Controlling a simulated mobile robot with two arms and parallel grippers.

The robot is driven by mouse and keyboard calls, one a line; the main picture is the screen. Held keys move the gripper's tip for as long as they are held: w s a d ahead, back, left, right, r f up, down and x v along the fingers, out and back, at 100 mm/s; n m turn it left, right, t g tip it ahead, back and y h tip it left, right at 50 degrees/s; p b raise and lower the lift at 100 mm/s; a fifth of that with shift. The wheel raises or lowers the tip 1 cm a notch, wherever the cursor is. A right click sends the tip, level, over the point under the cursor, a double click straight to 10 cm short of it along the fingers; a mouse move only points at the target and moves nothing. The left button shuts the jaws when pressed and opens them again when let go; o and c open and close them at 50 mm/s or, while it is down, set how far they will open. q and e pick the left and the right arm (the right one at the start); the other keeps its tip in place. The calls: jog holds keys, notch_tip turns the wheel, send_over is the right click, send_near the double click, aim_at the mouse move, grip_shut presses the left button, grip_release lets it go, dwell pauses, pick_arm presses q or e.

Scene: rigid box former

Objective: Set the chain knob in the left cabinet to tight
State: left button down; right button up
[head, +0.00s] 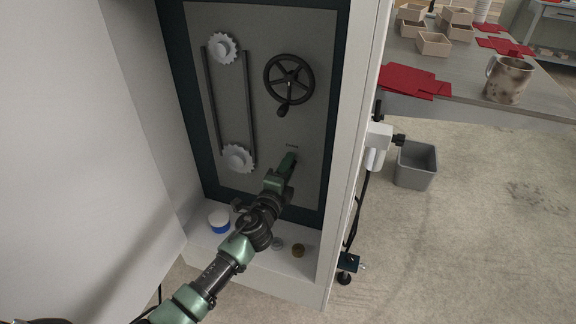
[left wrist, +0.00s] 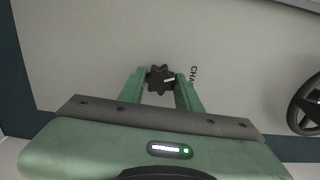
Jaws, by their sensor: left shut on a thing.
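The chain knob (left wrist: 160,79) is a small black lobed knob with a pale pointer mark. It sits on the grey back panel of the left cabinet (head: 265,130), beside lettering of which "CHA" shows in the left wrist view. My left gripper (left wrist: 161,82) has its two green fingers on either side of the knob, closed on it. In the head view my left gripper (head: 291,160) reaches the lower right of the panel and hides the knob. The pointer's setting cannot be read against any scale. My right gripper is not in view.
A black handwheel (head: 289,82) is above the gripper. Two sprockets (head: 223,48) with a chain run at the left. A blue-and-white tub (head: 219,221) and small round parts lie on the cabinet floor. The cabinet's right wall (head: 351,150) stands close to my arm.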

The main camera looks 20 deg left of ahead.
pick_arm(q)
jog(key=shift+f+m+p, duration=0.1)
jog(key=shift+m+p, duration=0.2)
jog(key=shift+m, duration=2.2)
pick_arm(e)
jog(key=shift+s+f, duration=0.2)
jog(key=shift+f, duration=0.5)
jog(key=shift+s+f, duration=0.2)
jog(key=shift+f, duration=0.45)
pick_arm(q)
jog(key=c, duration=1)
grip_release()
jog(key=shift+s, duration=0.1)
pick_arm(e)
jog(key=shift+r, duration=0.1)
pick_arm(q)
jog(key=s, duration=0.7)
jog(key=shift+s+p, duration=0.35)
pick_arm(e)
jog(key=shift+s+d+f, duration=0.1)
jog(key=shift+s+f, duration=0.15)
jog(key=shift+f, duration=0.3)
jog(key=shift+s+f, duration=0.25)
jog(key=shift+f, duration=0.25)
